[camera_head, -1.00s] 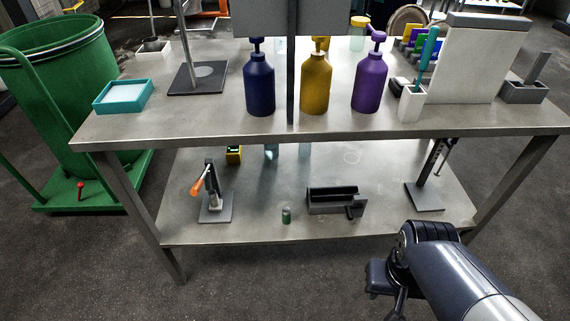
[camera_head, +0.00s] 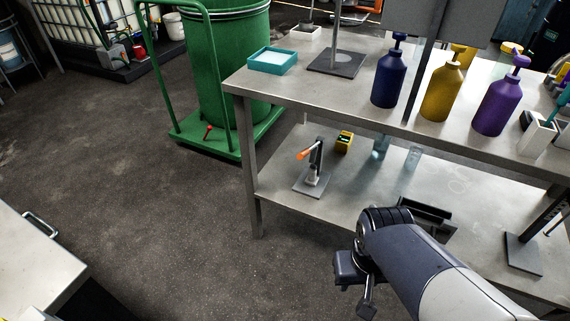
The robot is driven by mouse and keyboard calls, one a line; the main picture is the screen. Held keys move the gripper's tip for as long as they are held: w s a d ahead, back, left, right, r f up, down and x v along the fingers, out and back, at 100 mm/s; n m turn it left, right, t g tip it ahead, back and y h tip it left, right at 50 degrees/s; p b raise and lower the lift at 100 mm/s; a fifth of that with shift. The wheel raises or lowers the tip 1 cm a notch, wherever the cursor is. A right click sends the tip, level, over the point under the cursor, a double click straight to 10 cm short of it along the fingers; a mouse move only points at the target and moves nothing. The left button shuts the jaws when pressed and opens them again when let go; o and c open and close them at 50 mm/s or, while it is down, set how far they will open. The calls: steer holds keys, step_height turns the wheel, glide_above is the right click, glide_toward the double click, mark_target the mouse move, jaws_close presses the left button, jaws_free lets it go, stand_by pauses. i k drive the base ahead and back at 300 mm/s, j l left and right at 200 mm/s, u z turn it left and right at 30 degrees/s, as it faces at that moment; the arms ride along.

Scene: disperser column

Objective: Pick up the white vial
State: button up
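I cannot make out a white vial in the head view. The steel bench has an upper top (camera_head: 300,86) and a lower shelf (camera_head: 345,200). Two pale clear containers (camera_head: 413,157) stand at the back of the lower shelf. My gripper (camera_head: 358,286) is low in the centre right, over the floor in front of the bench, apart from the shelf things. It is seen from behind, and whether its fingers are open does not show. My arm covers part of the shelf's front edge and of a dark open box (camera_head: 430,214).
A small stand with an orange handle (camera_head: 307,152) and a yellow device (camera_head: 344,142) are on the lower shelf. Blue, yellow and purple pump bottles (camera_head: 497,102) stand above. A green bin cart (camera_head: 235,70) is behind left; another table (camera_head: 35,262) is front left. Floor between is clear.

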mark_target(312, 170)
steer(key=i+j+z, duration=0.25)
steer(key=z, duration=0.2)
steer(key=i+j+z, duration=0.2)
steer(key=j+z, duration=0.25)
